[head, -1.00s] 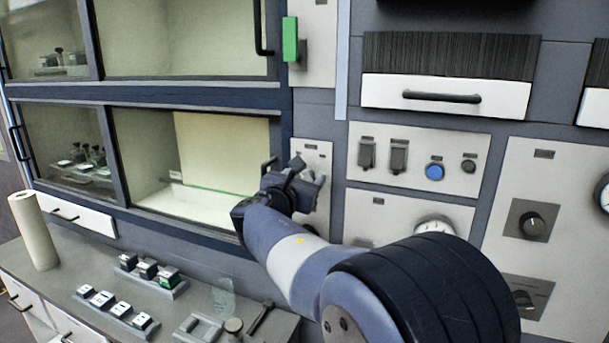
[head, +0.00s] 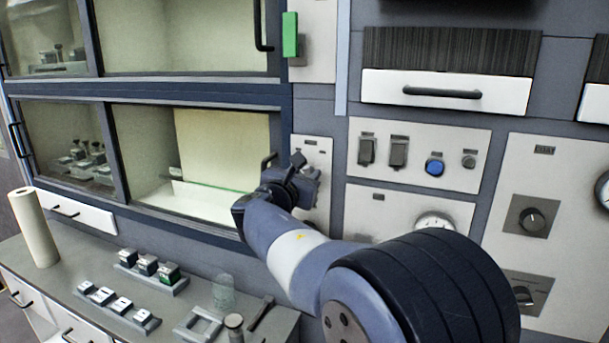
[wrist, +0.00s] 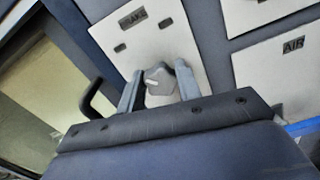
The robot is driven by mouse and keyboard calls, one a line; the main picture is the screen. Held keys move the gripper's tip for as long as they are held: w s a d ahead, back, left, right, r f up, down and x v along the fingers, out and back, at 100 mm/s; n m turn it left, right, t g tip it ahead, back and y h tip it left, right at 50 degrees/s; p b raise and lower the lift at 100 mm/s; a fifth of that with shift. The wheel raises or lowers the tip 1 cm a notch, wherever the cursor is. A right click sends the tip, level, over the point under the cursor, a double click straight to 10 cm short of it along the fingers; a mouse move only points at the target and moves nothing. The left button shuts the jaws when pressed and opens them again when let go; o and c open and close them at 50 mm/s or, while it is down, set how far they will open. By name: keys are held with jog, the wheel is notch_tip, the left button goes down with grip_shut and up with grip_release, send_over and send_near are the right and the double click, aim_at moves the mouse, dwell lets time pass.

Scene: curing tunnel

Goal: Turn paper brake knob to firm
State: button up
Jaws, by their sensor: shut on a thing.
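The paper brake knob (wrist: 160,88) is a light grey knob with a pale pointer mark, on a white panel (wrist: 150,38) whose label appears to read "BRAKE". My gripper (wrist: 158,88) is shut on the knob, one finger on each side of it, in the wrist view. In the head view my gripper (head: 308,182) is at the narrow white panel (head: 318,150) right of the glass-fronted chamber, and my arm hides the knob there. Two small dark marks sit on the panel above the knob. I cannot read the setting.
A black handle (wrist: 92,100) of the chamber door is close to the left of my gripper. A panel with two switches and a blue button (head: 434,168) is to the right. The counter below holds a paper roll (head: 36,230), several small blocks and a glass (head: 223,292).

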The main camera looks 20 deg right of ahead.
jog(key=shift+f+m+b, duration=0.15)
jog(key=shift+m+b, duration=0.15)
jog(key=shift+b, duration=0.2)
jog(key=m+b, duration=0.5)
jog(key=b, duration=0.1)
jog(key=m+b, duration=1.2)
jog(key=shift+s+d+f, duration=0.15)
jog(key=shift+f, duration=0.1)
jog(key=o, duration=1)
jog(key=shift+r, duration=0.1)
